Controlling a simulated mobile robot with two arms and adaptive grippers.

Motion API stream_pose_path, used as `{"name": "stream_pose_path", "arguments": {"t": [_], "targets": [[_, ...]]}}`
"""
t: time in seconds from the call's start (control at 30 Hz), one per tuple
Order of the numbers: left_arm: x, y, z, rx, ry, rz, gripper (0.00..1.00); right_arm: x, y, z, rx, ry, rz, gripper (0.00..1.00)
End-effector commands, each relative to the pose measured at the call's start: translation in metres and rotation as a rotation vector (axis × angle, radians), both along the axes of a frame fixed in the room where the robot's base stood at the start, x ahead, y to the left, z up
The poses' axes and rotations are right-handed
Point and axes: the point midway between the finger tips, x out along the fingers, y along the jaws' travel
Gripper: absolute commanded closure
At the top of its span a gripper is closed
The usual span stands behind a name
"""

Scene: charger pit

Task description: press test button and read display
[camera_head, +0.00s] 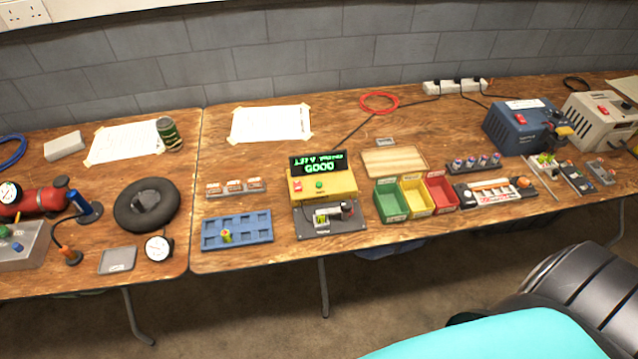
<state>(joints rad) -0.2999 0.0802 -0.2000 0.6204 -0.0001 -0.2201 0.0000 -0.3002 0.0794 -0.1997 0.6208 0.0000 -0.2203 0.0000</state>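A yellow tester box (335,188) stands near the middle of the bench. On its top face are a red switch (298,185) and a small green button (319,184). A black display (318,163) stands at its back and is lit with green text. The larger line looks like "GOOD"; the smaller line above looks reversed and I cannot read it. A dark plate (345,239) in front of the tester carries a holder with a small yellow-green cell (321,219) in it. Neither of my grippers is in view.
A blue tray (262,235) with one yellow-green cell is left of the tester. Green (392,217), yellow (419,210) and red (446,207) bins stand to its right. Chargers (520,128) stand at the far right.

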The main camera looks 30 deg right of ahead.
Motion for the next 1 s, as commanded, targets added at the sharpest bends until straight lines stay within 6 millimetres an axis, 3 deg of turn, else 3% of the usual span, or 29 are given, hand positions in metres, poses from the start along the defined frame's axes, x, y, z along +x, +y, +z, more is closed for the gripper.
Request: {"name": "stream_pose_path", "arguments": {"t": [0.07, 0.4, 1.0], "targets": [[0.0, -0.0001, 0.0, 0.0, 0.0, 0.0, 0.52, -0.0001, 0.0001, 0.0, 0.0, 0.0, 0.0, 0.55], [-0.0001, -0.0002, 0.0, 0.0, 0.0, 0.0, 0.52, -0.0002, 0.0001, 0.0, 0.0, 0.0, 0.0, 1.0], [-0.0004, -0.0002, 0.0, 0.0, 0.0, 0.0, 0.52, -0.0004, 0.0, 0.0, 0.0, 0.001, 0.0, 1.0]]}}
